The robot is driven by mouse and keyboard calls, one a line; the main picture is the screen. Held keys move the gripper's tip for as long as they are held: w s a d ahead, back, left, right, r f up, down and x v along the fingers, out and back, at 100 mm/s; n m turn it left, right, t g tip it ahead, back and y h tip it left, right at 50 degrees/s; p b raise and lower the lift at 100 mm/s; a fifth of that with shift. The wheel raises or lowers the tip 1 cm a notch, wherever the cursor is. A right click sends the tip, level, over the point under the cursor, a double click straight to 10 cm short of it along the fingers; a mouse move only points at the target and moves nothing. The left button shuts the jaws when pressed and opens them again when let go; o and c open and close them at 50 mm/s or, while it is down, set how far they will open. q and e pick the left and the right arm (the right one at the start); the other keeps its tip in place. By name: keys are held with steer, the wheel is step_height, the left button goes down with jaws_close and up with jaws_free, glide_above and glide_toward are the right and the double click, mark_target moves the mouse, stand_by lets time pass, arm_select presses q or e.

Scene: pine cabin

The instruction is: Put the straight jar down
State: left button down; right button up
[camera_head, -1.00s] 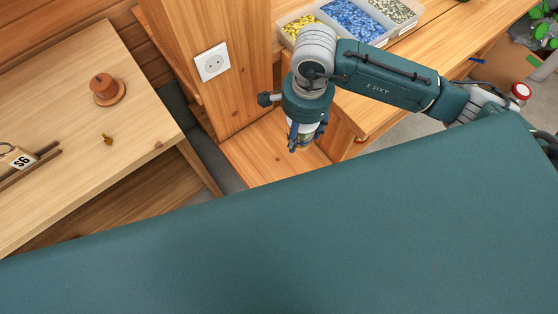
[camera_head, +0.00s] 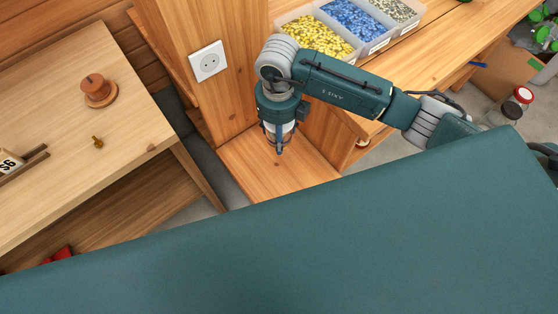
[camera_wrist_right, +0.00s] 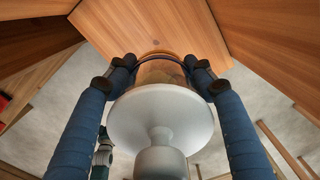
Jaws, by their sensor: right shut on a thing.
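My right gripper (camera_head: 279,143) is shut on the straight jar, a clear-walled jar with a pale grey knobbed lid. In the right wrist view the lid (camera_wrist_right: 160,112) faces the camera, and the blue fingers close around the jar's body (camera_wrist_right: 160,72) from both sides. In the head view the jar is mostly hidden by the gripper. It hangs over or near a low wooden surface (camera_head: 250,170) beside a wooden post. I cannot tell whether its base touches that surface. My left gripper is not in view.
A wooden post with a white socket (camera_head: 208,61) stands just left of the gripper. A bin of yellow pieces (camera_head: 317,38) and other bins stand on the counter behind. A red-lidded jar (camera_head: 522,95) is at far right. A table (camera_head: 60,110) fills the left.

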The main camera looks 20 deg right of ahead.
glide_above(279, 165)
step_height(279, 165, down, 12)
steer(key=shift+f, duration=2.25)
steer(key=shift+f, duration=0.1)
steer(key=o, duration=1.4)
steer(key=shift+c, duration=0.2)
